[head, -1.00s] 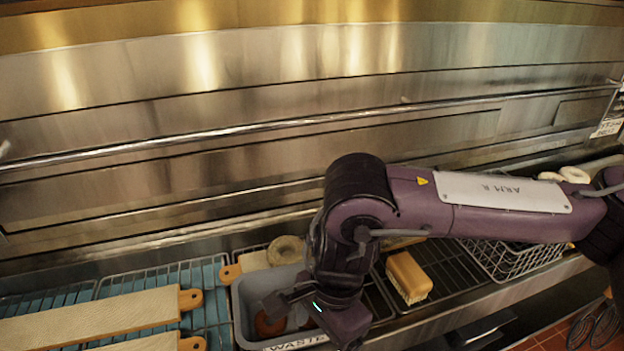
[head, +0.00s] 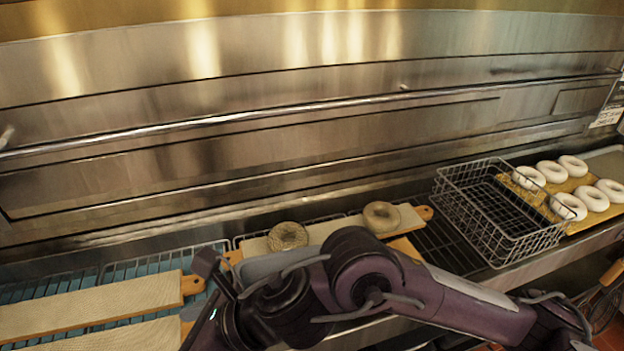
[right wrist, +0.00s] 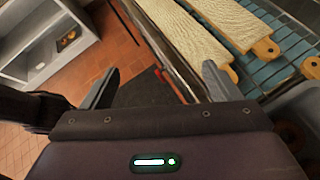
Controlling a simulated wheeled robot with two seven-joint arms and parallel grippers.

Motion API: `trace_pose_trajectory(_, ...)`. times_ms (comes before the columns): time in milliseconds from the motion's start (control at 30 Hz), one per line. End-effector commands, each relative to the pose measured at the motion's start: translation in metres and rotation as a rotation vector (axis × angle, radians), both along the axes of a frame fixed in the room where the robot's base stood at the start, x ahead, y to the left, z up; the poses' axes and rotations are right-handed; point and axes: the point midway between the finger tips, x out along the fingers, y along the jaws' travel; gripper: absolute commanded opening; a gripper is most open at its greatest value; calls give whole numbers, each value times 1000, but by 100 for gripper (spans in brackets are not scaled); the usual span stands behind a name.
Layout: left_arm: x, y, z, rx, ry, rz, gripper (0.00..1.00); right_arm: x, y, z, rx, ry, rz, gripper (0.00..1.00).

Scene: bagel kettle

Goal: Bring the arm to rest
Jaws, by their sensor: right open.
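My right arm (head: 440,300) comes in from the lower right of the head view and reaches left along the counter's front. Its gripper (head: 212,292) is at the lower left, in front of the grey bin and beside the ends of the long boards. In the right wrist view the two fingers of the right gripper (right wrist: 158,82) stand wide apart with nothing between them. Dark and red-brown floor shows past them. My left gripper is not in view.
Cloth-topped boards (head: 90,310) lie at left. A grey bin (head: 268,266) is partly hidden behind my arm. Behind it, a board (head: 333,229) carries two bagels. A wire basket (head: 495,225) and a board of white rings (head: 545,205) stand at right. A grey cabinet (right wrist: 50,45) stands on the floor.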

Motion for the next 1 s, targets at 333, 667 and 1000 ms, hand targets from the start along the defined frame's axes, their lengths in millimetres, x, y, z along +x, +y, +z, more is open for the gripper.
trace_pose_trajectory(333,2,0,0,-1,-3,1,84,90,-46,52,594,924,-951,84)
trace_pose_trajectory(667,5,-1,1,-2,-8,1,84,122,-226,-66,1079,1791,-1998,84)
trace_pose_trajectory(1000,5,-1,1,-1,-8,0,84,50,-334,-153,-1013,-1449,1904,84)
